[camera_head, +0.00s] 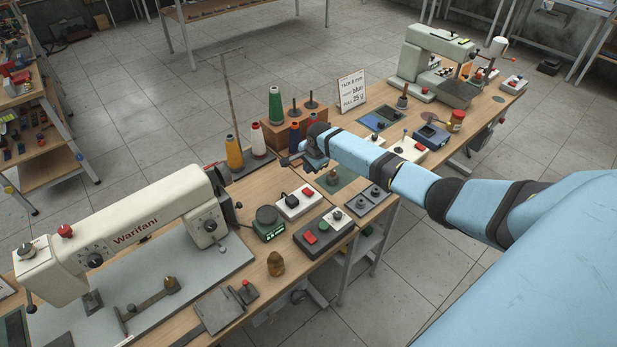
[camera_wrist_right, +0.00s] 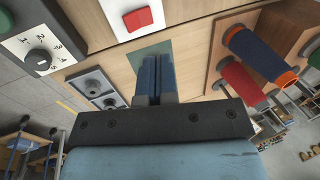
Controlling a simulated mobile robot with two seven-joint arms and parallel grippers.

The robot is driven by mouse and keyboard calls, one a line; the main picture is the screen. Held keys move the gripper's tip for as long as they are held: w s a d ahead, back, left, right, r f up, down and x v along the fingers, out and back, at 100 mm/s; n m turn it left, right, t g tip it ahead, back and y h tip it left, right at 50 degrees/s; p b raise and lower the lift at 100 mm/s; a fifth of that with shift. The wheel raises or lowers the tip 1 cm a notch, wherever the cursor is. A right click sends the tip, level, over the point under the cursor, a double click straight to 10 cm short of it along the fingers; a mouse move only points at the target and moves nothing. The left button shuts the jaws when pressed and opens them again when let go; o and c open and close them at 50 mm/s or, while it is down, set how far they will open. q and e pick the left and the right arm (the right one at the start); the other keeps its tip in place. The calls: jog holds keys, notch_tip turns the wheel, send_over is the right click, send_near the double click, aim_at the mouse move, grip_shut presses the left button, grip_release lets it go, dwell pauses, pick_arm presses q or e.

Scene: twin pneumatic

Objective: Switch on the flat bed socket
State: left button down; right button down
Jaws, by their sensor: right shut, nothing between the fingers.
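A white socket box (camera_head: 298,204) with a black plug and a red switch sits on the bench right of the flat bed machine (camera_head: 140,225) marked Warifani. My right gripper (camera_head: 288,161) is shut and empty, above the bench beyond the nearer box. In the right wrist view, the shut fingers (camera_wrist_right: 155,78) point towards a white box with a red switch (camera_wrist_right: 137,17), apart from it. Whether this switch is on is unclear. My left gripper is out of view.
A dark control box (camera_head: 318,233) with a red button, a scale (camera_head: 268,224) and a grey two-knob box (camera_head: 368,201) crowd the nearer socket box. Thread cones (camera_head: 275,106) stand behind, close to my right gripper. A second sewing machine (camera_head: 430,60) stands at the far end.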

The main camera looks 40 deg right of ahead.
jog(key=r, duration=0.4)
jog(key=shift+d+r, duration=0.25)
jog(key=shift+r, duration=0.05)
jog(key=shift+a, duration=0.1)
jog(key=s+a+f+n+t, duration=0.1)
jog(key=s+a+f+n, duration=0.2)
jog(key=s+a+f, duration=0.1)
jog(key=s+a+f+n+t+y, duration=0.1)
jog(key=s+a+f+n, duration=0.3)
jog(key=s+a, duration=0.3)
jog(key=s+a+f+n+t+y, duration=0.1)
jog(key=s+a+f+n, duration=0.2)
jog(key=s+a+f, duration=0.1)
jog(key=shift+s+a+f, duration=0.1)
jog(key=shift+s+a, duration=0.3)
jog(key=shift+a, duration=0.3)
jog(key=shift+s+a+f, duration=0.1)
jog(key=shift+s+a, duration=0.3)
jog(key=shift+a, duration=0.3)
jog(key=s+a+r+n+t, duration=0.2)
jog(key=s+a+r+n, duration=0.1)
jog(key=s, duration=0.7)
jog(key=s+a+r+n+t, duration=0.2)
jog(key=s+a+n, duration=0.3)
jog(key=s, duration=0.5)
jog(key=shift+s+r+n+t+y, duration=0.2)
jog(key=shift+r+n+t+y, duration=0.2)
jog(key=shift+n, duration=0.5)
